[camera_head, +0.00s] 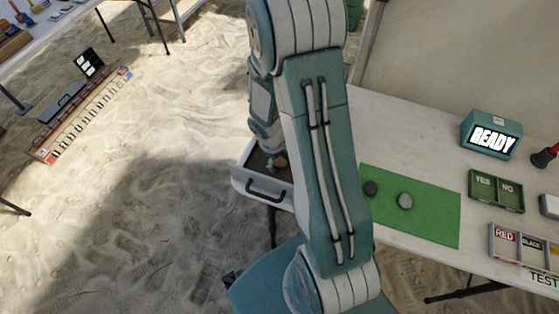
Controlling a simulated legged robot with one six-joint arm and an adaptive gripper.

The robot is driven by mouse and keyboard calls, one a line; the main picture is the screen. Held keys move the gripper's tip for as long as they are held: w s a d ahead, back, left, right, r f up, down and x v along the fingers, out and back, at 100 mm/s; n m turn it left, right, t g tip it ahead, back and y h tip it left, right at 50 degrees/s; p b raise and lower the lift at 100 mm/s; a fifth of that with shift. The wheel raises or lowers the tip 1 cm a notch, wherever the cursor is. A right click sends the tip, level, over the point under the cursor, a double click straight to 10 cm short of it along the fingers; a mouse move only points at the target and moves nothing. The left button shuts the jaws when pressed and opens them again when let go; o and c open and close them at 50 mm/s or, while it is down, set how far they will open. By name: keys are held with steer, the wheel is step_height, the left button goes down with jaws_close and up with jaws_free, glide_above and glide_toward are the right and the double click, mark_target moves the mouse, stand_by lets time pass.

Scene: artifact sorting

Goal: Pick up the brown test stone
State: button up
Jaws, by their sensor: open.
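An open white drawer (243,187) with a dark handle sticks out from the left end of the table. My gripper (272,158) is at the end of my arm, low over the inside of this drawer, and is open. It is small and mostly hidden by my arm. A small brownish shape (281,162) shows right at the gripper; it may be the brown test stone, but I cannot tell for sure.
On the white table (420,133) stand a teal box reading READY (491,135), a green YES/NO tray (496,191) and a tray marked RED and BLACK (515,243). A long case of small items (85,115) lies on the sandy ground at left. Open sand lies between.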

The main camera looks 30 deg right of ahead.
steer(key=shift+a, duration=0.2)
steer(key=shift+c, duration=0.3)
steer(key=shift+d+f, duration=0.1)
steer(key=shift+d, duration=0.1)
steer(key=c, duration=1.2)
jaws_close()
steer(key=shift+s+a, duration=0.1)
